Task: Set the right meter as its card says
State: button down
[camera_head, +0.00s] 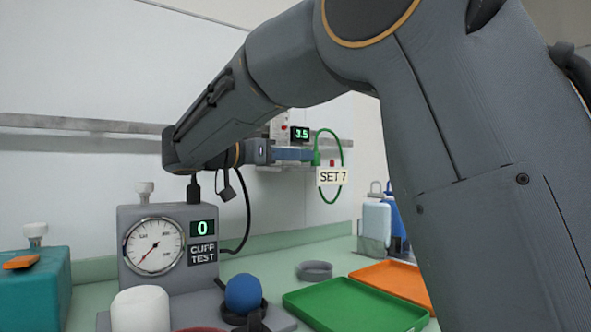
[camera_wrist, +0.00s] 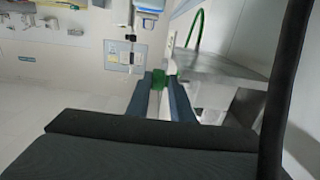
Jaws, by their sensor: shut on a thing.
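The meter in sight on the wall rail has a small display (camera_head: 300,134) reading 3.5. A card (camera_head: 331,177) below it reads SET 7. A green tube (camera_head: 341,160) loops beside the card. My gripper (camera_head: 308,155) is at the meter, below the display, with its fingers shut on a small green part (camera_head: 316,158), apparently the knob. In the wrist view the green part (camera_wrist: 158,80) sits between the tips of my gripper (camera_wrist: 159,88). My arm hides part of the wall and rail, and much of the meter's body is hard to make out.
A grey cuff test box (camera_head: 156,215) with a dial and a display reading 0 stands below my arm. A blue bulb (camera_head: 243,293), a white cylinder (camera_head: 140,310), a green tray (camera_head: 355,318), an orange tray (camera_head: 395,276) and a teal box (camera_head: 35,290) share the counter.

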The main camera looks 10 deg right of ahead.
jog(key=shift+s+d+f+h+b, duration=0.1)
jog(key=shift+s+f+h+b, duration=0.15)
jog(key=shift+b, duration=0.2)
jog(key=c, duration=1.7)
grip_release()
jog(key=shift+r, duration=0.15)
notch_tip(320, 180, up, 10)
jog(key=shift+p, duration=0.8)
